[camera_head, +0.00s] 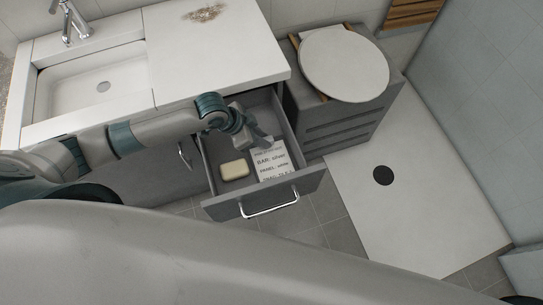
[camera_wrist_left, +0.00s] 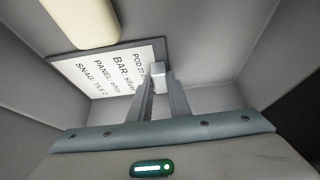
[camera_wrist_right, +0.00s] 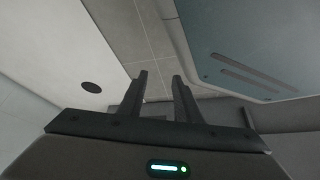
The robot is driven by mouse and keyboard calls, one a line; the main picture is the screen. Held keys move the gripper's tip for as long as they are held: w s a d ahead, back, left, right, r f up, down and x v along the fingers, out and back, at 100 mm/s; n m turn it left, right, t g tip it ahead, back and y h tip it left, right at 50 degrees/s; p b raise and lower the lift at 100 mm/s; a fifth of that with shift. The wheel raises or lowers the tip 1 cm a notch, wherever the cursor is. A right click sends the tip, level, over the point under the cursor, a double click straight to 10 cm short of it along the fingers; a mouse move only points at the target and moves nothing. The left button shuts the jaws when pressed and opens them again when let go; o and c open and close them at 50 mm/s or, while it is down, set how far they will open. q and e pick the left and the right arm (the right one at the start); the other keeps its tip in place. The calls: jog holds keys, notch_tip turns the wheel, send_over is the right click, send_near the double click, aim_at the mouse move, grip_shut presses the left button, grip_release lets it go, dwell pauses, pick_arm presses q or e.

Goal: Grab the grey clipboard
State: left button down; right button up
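The grey clipboard lies in the open drawer (camera_head: 214,190), with a printed white sheet (camera_head: 270,164) on it. In the left wrist view its dark edge (camera_wrist_left: 62,53) frames the sheet, and a small light-grey clip (camera_wrist_left: 158,77) stands at its near side. My left gripper (camera_head: 262,141) reaches down into the drawer at the clipboard's far end. Its fingers (camera_wrist_left: 160,80) are close together, one on each side of the clip, and look shut on it. The arm hides part of that end in the head view. My right gripper (camera_wrist_right: 159,80) is open and empty, away from the drawer.
A cream soap bar (camera_head: 235,169) lies in the drawer beside the clipboard. The drawer front has a metal handle (camera_head: 270,203). The white counter (camera_head: 205,55) overhangs the drawer's back. A grey cabinet (camera_head: 335,128) with a round white lid (camera_head: 343,65) stands at right.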

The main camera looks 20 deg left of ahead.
dwell(0.3)
